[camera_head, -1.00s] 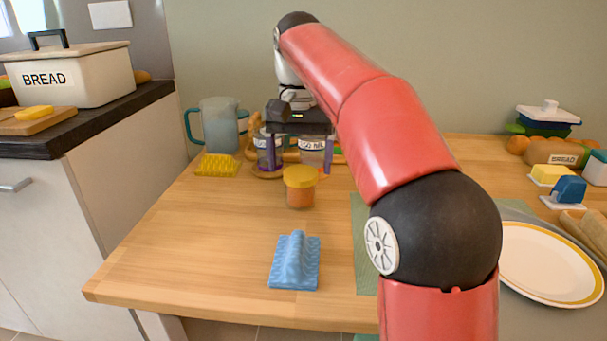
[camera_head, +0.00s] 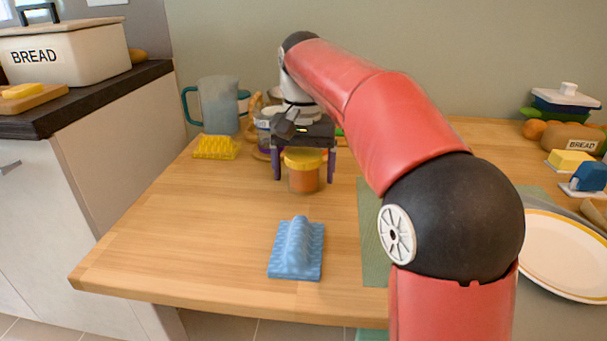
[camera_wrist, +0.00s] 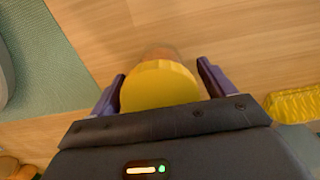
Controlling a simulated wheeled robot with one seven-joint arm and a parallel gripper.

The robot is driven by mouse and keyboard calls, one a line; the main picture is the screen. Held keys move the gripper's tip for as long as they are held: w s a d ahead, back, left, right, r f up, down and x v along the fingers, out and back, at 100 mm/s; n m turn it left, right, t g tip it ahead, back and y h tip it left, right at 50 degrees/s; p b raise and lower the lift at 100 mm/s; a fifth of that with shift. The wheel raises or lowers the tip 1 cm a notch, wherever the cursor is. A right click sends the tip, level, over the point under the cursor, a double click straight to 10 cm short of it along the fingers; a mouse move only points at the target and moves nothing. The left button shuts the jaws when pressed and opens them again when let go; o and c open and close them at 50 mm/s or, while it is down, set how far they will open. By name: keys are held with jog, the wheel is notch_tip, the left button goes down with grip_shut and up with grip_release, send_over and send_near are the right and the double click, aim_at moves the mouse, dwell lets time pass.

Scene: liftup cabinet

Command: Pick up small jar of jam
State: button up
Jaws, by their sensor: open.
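The small jam jar (camera_head: 304,173) has a yellow lid and an orange body and stands upright on the wooden table. My gripper (camera_head: 304,177) is open and low over the table, with one purple finger on each side of the jar. In the wrist view the yellow-lidded jar (camera_wrist: 160,86) lies between the two open fingers (camera_wrist: 158,82), with a gap visible on the right side. Whether a finger touches the jar on the left, I cannot tell.
A blue ridged block (camera_head: 297,250) lies in front of the jar, and a yellow sponge-like block (camera_head: 215,147) lies left of it. A pitcher (camera_head: 218,105) stands behind. A white plate (camera_head: 560,252) is at the right. The front left tabletop (camera_head: 190,235) is clear.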

aim_at(303, 155)
jog(key=c, duration=1.2)
jog(key=shift+r, duration=0.1)
notch_tip(303, 155, up, 10)
jog(key=p, duration=0.3)
